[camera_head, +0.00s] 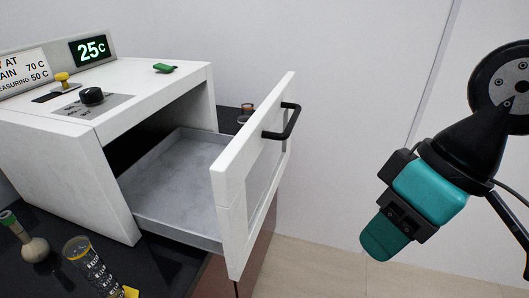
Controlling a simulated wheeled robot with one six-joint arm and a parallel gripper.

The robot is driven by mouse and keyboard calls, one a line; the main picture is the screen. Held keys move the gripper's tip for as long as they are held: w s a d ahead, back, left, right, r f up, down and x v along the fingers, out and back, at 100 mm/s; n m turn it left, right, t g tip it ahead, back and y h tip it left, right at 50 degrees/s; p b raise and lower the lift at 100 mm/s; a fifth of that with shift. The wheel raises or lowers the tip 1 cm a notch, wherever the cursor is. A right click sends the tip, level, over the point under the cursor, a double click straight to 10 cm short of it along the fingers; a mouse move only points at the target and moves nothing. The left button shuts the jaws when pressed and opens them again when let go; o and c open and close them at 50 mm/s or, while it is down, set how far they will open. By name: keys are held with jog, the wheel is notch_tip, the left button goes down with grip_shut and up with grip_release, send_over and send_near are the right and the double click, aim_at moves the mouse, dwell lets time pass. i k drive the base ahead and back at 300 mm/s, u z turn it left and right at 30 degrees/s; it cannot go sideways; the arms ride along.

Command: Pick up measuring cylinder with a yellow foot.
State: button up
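A clear measuring cylinder (92,268) with dark markings is at the bottom left, on the dark worktop. It appears tilted in the picture, with a yellow rim at its upper end. A yellow foot (130,292) shows at its lower end, partly cut off by the picture's bottom edge. My gripper (380,242), teal and black, hangs at the right over the floor, well apart from the cylinder. Its fingers are seen from an angle that hides whether there is a gap between them. I see nothing held in it.
A white cabinet (60,155) has its grey drawer (180,215) pulled out, with a white front (228,195) and black handle (283,121) between cylinder and gripper. A round flask (35,248) with a green neck stands left of the cylinder. The floor (310,265) at right is clear.

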aim_at(78, 250)
jog(key=u, duration=1.55)
jog(key=k, duration=1.2)
jog(key=u, duration=0.7)
jog(key=i, duration=1.3)
jog(key=z, duration=0.6)
